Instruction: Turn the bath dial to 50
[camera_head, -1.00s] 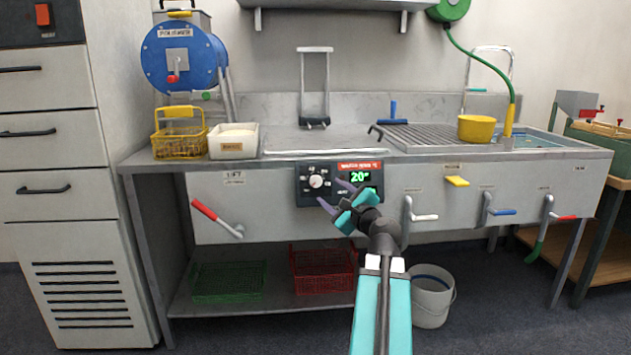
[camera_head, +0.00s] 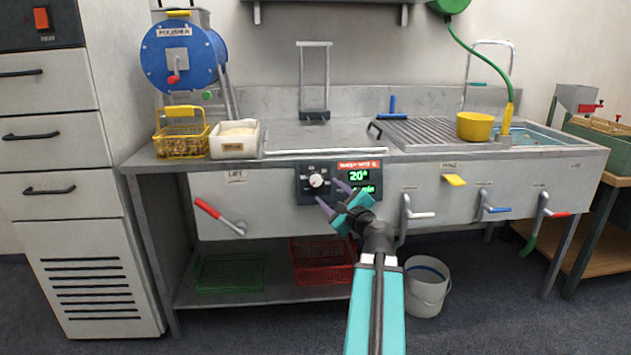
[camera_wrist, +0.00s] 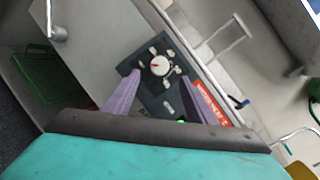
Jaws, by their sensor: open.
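The bath dial (camera_head: 316,181) is a round white knob on a dark control panel (camera_head: 306,197) on the front of the steel bench. It carries a small red mark, with several small labels around it. The green display (camera_head: 359,176) beside it reads 20°. In the wrist view the dial (camera_wrist: 160,66) sits ahead, between the lines of my two purple fingers. My gripper (camera_head: 328,194) is open and empty, in front of the panel and just right of and below the dial. The fingertips appear apart from the knob. Part of the display is hidden by my gripper.
A red-handled lever (camera_head: 207,208) is left of the panel, and a white-handled lever (camera_head: 420,215) is to the right. A yellow basket (camera_head: 181,140) and a white tub (camera_head: 234,146) stand on the bench. A bucket (camera_head: 428,288) stands on the floor.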

